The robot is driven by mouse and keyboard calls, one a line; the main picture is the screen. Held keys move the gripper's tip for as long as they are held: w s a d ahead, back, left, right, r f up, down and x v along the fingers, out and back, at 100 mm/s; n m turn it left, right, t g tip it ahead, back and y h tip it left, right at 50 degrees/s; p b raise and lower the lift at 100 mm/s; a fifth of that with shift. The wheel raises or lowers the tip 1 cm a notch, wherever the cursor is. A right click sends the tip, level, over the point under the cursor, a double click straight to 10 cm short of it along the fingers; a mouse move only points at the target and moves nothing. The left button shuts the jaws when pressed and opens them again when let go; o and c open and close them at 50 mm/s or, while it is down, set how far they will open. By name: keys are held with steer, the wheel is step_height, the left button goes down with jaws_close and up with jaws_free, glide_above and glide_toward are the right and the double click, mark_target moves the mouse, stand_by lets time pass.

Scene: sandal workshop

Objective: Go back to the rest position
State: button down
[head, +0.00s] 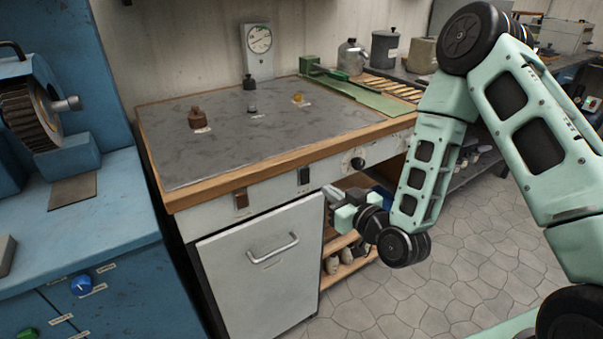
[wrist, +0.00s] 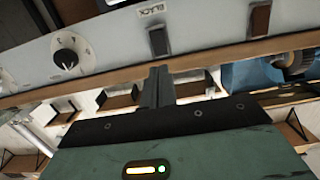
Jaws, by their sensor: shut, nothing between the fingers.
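My gripper (head: 333,194) is in front of the workbench's white front panel, just right of the cabinet door's upper corner. Its fingers are closed together with nothing between them. In the wrist view the shut fingers (wrist: 157,86) point toward the panel, below the black switch (wrist: 158,41). I cannot tell whether they touch the bench. My arm reaches in from the right, bent at the elbow.
A blue machine (head: 80,220) stands left. Stone floor (head: 440,290) is open below my arm.

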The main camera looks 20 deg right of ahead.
steer(key=s+a+r+n+g+p, duration=0.3)
steer(key=s+a+r+n+g, duration=0.15)
steer(key=s+a+g, duration=0.45)
steer(key=s+r+g+h+p, duration=0.1)
steer(key=s+r+g+h, duration=0.1)
steer(key=s+r, duration=0.4)
steer(key=s+d+r+g+h+p, duration=0.1)
steer(key=s+r+g, duration=0.4)
steer(key=s, duration=0.9)
steer(key=shift+s+d+r+h+p, duration=0.2)
steer(key=shift+r+h+p, duration=0.4)
steer(key=shift+h, duration=0.2)
steer(key=shift+a+m, duration=0.1)
steer(key=shift+m, duration=0.15)
